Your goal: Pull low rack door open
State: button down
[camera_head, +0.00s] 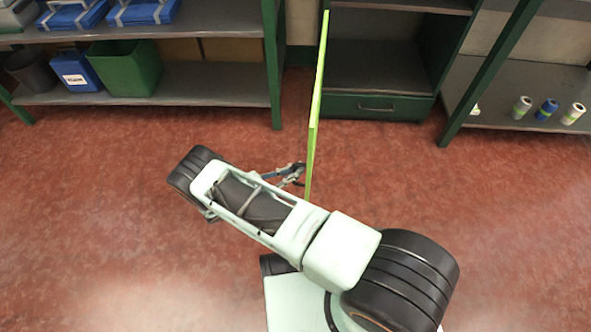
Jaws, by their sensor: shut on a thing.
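The low rack (380,65) stands at the back centre, a dark green cabinet with grey shelves inside. Its bright green door (315,115) is swung out toward me and seen almost edge-on, so the rack's front is uncovered. My gripper (298,171) is at the left side of the door, near its near end. It is shut on the door's handle, which is too small and covered to make out. My arm reaches in from the lower right, and the door's lower near end meets the arm's outline.
A closed drawer (375,107) is at the rack's bottom. The left shelf (200,83) holds a green bin (125,68), a blue bin (79,72) and a dark bin (31,70). The right shelf (500,85) holds several small rolls. The red floor (110,190) is clear on both sides.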

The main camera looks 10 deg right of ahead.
jog(key=c, duration=2.2)
grip_release()
jog(key=shift+s, duration=0.4)
jog(key=shift+o, duration=0.9)
jog(key=shift+w, duration=0.1)
jog(key=v, duration=1.2)
jog(key=shift+w+a, duration=0.1)
